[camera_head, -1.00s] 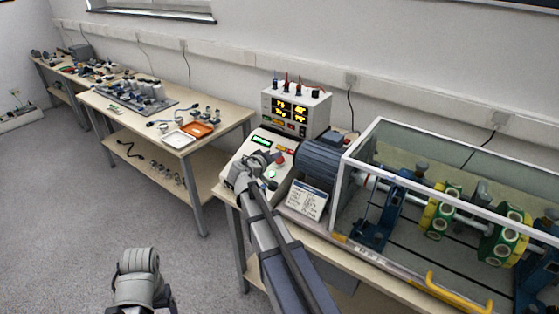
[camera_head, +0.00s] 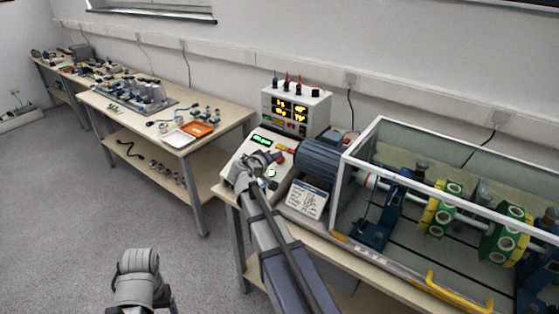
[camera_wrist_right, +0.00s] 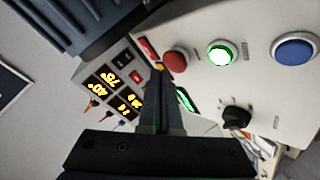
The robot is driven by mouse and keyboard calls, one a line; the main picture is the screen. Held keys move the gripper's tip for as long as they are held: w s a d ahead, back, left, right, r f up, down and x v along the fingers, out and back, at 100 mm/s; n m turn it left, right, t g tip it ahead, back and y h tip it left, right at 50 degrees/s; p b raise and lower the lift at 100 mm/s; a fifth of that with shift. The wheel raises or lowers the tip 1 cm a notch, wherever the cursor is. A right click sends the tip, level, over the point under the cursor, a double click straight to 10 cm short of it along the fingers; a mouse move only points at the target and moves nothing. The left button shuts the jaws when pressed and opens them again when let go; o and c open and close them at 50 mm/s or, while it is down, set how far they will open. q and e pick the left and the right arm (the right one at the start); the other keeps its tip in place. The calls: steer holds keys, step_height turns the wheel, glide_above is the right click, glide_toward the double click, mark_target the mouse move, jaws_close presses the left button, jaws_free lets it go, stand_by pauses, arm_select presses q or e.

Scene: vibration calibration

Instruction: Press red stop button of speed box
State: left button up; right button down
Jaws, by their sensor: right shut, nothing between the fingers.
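The speed box (camera_head: 242,166) is a pale sloped panel beside the motor. Its red stop button (camera_head: 281,160) shows just right of my right gripper (camera_head: 274,157). In the right wrist view the red button (camera_wrist_right: 175,62) is round, next to a lit green button (camera_wrist_right: 221,53), a blue button (camera_wrist_right: 294,49) and a black knob (camera_wrist_right: 235,117). My right gripper's fingers (camera_wrist_right: 158,72) are shut and empty, with their tips just left of the red button. I cannot tell whether they touch it. My left arm enters low at left; its gripper does not show.
A meter box with yellow digits (camera_head: 309,112) stands behind the speed box. The blue-grey motor (camera_head: 319,163) and the clear-sided rotor enclosure (camera_head: 344,203) lie to the right. Another bench (camera_head: 233,120) stands at left.

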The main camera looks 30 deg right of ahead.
steer(key=shift+w+d+f+b, duration=0.1)
steer(key=shift+d+f+b, duration=0.15)
steer(key=shift+f+b, duration=0.25)
stand_by(0.8)
steer(key=shift+a+r+p, duration=0.3)
steer(key=shift+r+p, duration=0.35)
steer(key=shift+p, duration=0.15)
steer(key=r+p, duration=0.1)
steer(key=a+r+p, duration=0.1)
steer(key=r+p, duration=0.1)
steer(key=s+a+r+p, duration=0.1)
steer(key=shift+r, duration=0.3)
stand_by(0.4)
stand_by(0.5)
